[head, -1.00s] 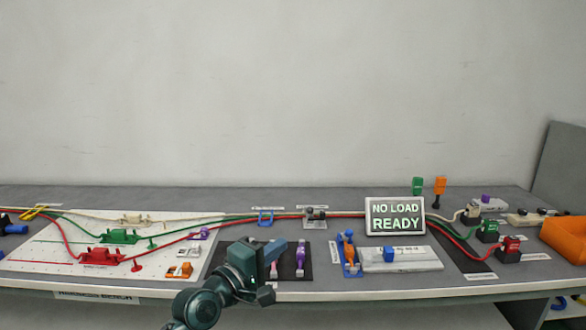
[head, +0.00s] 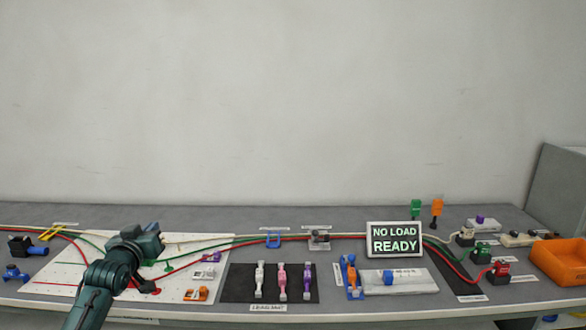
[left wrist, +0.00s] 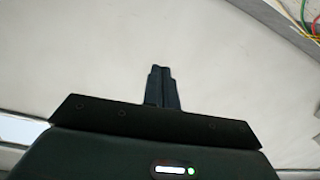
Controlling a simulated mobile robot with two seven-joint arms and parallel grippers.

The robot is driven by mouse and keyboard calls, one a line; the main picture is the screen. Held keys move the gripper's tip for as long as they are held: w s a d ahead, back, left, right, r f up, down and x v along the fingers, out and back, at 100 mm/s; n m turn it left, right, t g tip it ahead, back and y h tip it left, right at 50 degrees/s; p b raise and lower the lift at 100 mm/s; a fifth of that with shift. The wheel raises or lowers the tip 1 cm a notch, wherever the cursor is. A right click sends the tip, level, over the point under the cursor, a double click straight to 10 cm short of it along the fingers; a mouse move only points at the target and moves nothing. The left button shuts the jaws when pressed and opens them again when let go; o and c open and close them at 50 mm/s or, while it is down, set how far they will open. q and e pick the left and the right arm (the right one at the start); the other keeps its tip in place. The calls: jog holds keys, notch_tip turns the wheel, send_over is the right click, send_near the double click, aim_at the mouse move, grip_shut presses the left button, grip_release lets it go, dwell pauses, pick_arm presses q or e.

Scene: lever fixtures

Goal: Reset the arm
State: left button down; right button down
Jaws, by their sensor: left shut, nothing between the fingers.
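My left gripper (head: 152,236) is over the white board (head: 60,268) on the left part of the bench, with its arm coming up from the lower left. It hides part of the green and red fixtures on that board. In the left wrist view its fingers (left wrist: 162,88) are together with nothing between them, over a pale surface. My right gripper is in neither current view. The display (head: 394,240) reads "NO LOAD READY".
A dark mat (head: 240,283) holds white, pink and purple ties (head: 282,281). Red, green and white cables cross the bench to connectors (head: 500,272). An orange bin (head: 560,262) stands far right.

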pick_arm(q)
jog(key=s+d+f+m+g+h, duration=0.1)
jog(key=s+d+f+m+g, duration=0.15)
jog(key=s+d+f, duration=0.55)
jog(key=s+d+f+m+g+h, duration=0.1)
jog(key=s+d+f+m, duration=0.25)
jog(key=s+f, duration=0.7)
jog(key=s+d+f+g, duration=0.1)
jog(key=s+d+f, duration=0.1)
jog(key=s, duration=0.5)
jog(key=s+d+f+g+h, duration=0.1)
jog(key=s+d+f, duration=0.2)
jog(key=s, duration=0.4)
jog(key=s+d+f+n+g+h, duration=0.1)
jog(key=s+d+f, duration=0.1)
jog(key=s, duration=0.5)
jog(key=shift+s+d+f, duration=0.15)
jog(key=shift+d, duration=0.7)
pick_arm(e)
jog(key=shift+s+d+f, duration=0.1)
jog(key=shift+d+f, duration=0.15)
jog(key=shift+f, duration=0.45)
